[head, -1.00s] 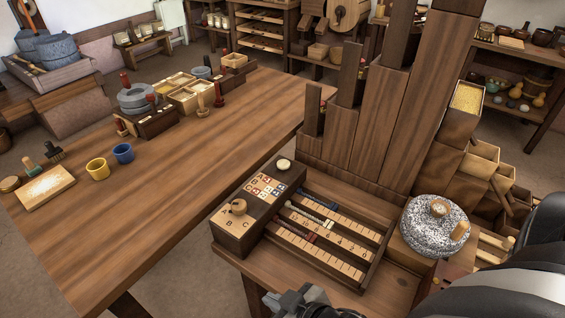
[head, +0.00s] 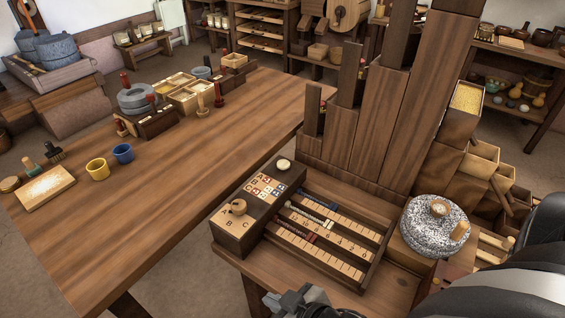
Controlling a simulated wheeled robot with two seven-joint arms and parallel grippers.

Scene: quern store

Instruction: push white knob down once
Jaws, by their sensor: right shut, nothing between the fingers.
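The white knob (head: 283,165) is a small round cream button on the far end of the dark wooden control box (head: 232,241). Nothing covers it. My right gripper (head: 290,299) is at the bottom edge of the head view, grey and shut with nothing in it. It is below and in front of the box, well apart from the knob. Its arm comes in from the lower right. My left gripper is not in view.
Beside the knob are a lettered tile panel (head: 266,187) and a wooden turning knob (head: 238,206). A slotted scale tray (head: 337,228) lies right of the box. A speckled quern stone (head: 432,236) stands further right. Tall wooden chutes (head: 376,130) rise behind.

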